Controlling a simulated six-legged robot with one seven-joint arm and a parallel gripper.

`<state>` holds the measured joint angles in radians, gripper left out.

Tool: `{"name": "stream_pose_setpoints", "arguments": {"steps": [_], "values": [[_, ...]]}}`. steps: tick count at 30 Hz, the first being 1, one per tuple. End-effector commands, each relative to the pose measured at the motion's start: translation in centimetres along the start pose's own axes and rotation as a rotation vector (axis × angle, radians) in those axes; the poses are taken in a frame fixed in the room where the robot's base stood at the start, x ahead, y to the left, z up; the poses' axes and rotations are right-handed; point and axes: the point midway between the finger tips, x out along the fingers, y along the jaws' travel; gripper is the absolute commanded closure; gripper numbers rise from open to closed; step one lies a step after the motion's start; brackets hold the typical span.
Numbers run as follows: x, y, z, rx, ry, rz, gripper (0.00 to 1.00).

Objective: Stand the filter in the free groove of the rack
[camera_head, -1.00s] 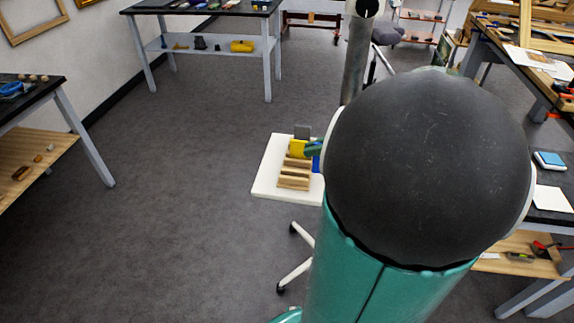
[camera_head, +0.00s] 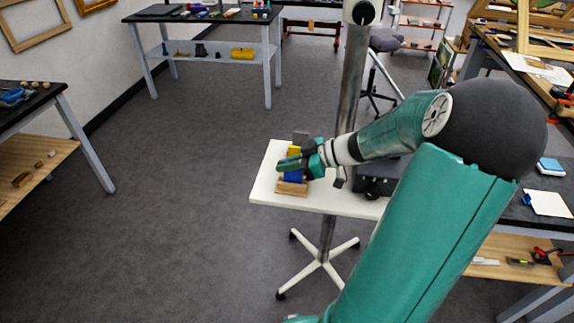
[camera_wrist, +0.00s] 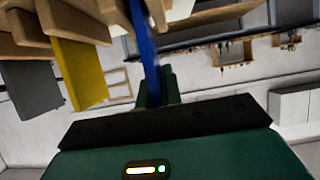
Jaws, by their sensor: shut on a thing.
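The wooden rack (camera_head: 291,189) stands on a small white table, its middle partly hidden by my gripper. A grey plate (camera_head: 301,137) and a yellow plate (camera_head: 295,151) stand in its back part. My gripper (camera_head: 290,163) is shut on a blue plate (camera_head: 293,177), the filter, which hangs upright over the front part of the rack. In the wrist view, the filter (camera_wrist: 147,45) shows nearly edge-on between the fingers. The rack (camera_wrist: 80,22), yellow plate (camera_wrist: 79,75) and grey plate (camera_wrist: 31,88) appear there too. I cannot tell if the filter's lower edge is inside a groove.
The white table (camera_head: 268,185) has bare room left of the rack. A metal post (camera_head: 352,90) rises right of the rack, and a dark box (camera_head: 378,180) lies near it. Workbenches stand further off at left, back and right.

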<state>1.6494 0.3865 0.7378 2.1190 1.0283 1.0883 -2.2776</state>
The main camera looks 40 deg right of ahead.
Motion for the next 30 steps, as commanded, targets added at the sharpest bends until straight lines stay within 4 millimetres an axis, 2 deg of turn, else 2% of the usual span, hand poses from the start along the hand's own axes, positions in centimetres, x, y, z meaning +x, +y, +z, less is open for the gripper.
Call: {"name": "stream_pose_setpoints", "arguments": {"steps": [12,13,15,16,26,30], "values": [[0.3,0.0,0.6,0.000,0.000,-0.001,1.00],[0.3,0.0,0.6,-0.001,0.000,0.000,0.88],[0.2,0.0,0.5,-0.001,0.000,0.000,0.74],[0.3,0.0,0.5,-0.001,0.000,0.000,0.72],[0.1,0.0,0.2,-0.002,-0.001,0.000,0.72],[-1.4,0.1,0.3,-0.002,-0.001,0.003,0.72]]}}
